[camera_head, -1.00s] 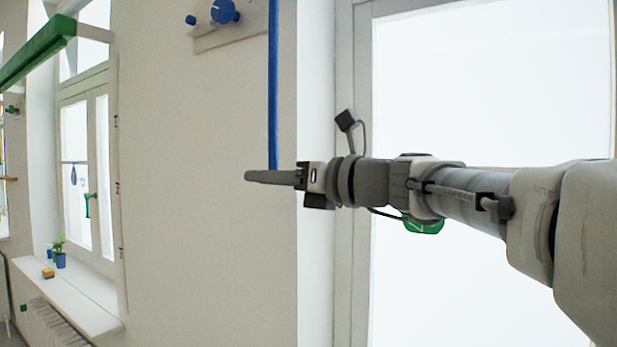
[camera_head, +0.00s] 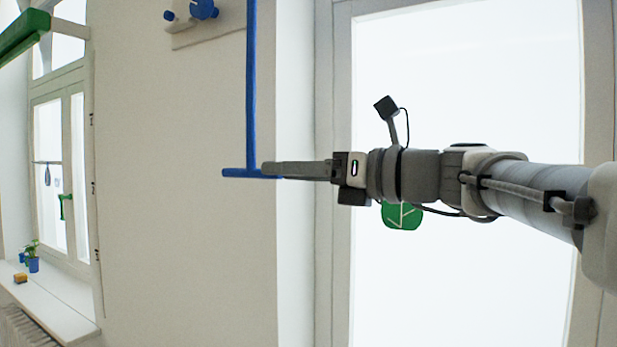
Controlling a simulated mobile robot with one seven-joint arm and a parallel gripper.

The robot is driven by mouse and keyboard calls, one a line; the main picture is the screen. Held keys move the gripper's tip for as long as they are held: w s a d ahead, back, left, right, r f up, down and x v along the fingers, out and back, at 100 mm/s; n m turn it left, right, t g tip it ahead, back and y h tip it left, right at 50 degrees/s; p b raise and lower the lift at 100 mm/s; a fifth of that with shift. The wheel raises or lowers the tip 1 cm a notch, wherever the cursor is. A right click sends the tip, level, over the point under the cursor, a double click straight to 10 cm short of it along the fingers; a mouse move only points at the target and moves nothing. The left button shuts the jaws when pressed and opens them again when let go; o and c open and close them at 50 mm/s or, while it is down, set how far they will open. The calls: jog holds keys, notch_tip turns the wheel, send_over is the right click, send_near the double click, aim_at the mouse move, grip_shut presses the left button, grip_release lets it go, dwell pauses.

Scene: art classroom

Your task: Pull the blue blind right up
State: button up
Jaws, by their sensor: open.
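A blue pull rod (camera_head: 250,85) hangs straight down along the wall beside the right window, from above the top edge of the picture. It ends in a short blue crossbar (camera_head: 237,173). The blue blind itself is not visible in this view. My gripper (camera_head: 268,169) comes in from the right, pointing left, with its fingertips at the right part of the crossbar, just right of the rod. The fingers overlap the bar in the picture; I cannot tell whether they touch it. The jaws are open and hold nothing.
A blue knob (camera_head: 204,9) on a wall plate is at the top. A green leaf-marked piece (camera_head: 402,215) shows behind my arm.

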jog(key=v, duration=0.9)
jog(key=s+f+n+g+h, duration=0.1)
jog(key=s+f+n+h, duration=0.2)
jog(key=f, duration=0.4)
jog(key=s+f+n+g+h, duration=0.1)
jog(key=s+f+n+h, duration=0.1)
jog(key=f+n, duration=0.4)
jog(key=s+f+n+g+h, duration=0.1)
jog(key=s+f+n+h, duration=0.15)
jog(key=f, duration=0.65)
jog(key=s+d+f+n+h, duration=0.3)
jog(key=f+n+h, duration=0.1)
jog(key=f+n, duration=0.3)
jog(key=s+d+f+n+h, duration=0.4)
jog(key=f+n, duration=0.2)
jog(key=n, duration=0.2)
jog(key=shift+d+f+g, duration=0.3)
jog(key=shift+f, duration=0.1)
jog(key=shift+s, duration=0.15)
